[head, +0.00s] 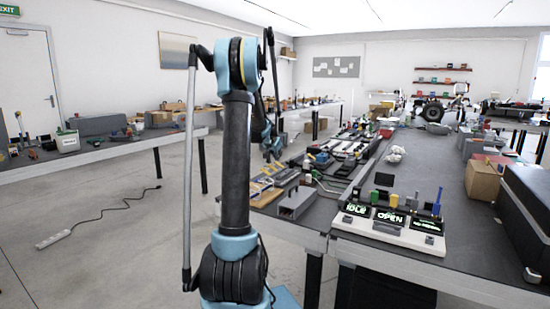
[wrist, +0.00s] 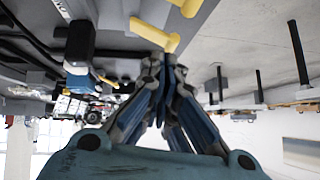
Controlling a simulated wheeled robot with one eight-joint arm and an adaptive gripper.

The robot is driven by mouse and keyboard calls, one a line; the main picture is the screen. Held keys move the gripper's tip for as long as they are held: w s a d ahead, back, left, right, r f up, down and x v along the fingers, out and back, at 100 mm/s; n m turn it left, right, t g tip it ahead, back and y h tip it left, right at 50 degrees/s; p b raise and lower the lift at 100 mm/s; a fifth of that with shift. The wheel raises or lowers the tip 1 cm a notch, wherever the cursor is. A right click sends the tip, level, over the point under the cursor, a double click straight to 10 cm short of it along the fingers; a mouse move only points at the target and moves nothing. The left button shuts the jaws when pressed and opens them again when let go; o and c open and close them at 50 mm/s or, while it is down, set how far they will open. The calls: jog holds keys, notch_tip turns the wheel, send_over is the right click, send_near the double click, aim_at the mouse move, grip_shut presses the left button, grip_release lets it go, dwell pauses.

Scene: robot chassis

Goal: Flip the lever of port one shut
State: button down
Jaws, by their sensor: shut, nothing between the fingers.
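My gripper (wrist: 165,62) is shut and empty, with its fingertips close to a yellow lever-like handle (wrist: 155,35) in the wrist view. I cannot tell whether they touch. More yellow parts show at the top edge of that view, on a grey surface. In the head view my gripper (head: 272,148) is small and partly behind my arm, near the left side of the long table. A white panel (head: 385,240) on the near right of that table has three dark displays; one reads IDLE and one OPEN. I see no readable port number.
The long table (head: 460,262) carries grey trays (head: 296,203), tools and small parts along its left side. A cardboard box (head: 483,181) and a black case (head: 528,215) stand at the right. A power strip (head: 54,240) lies on the open floor at left.

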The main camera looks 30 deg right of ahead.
aim_at(279, 165)
jog(key=shift+s+d+f, duration=0.2)
jog(key=shift+s, duration=0.2)
notch_tip(279, 165, up, 4)
jog(key=shift+f, duration=0.1)
jog(key=v, duration=1)
jog(key=shift+w+a, duration=0.15)
jog(key=shift+w, duration=0.25)
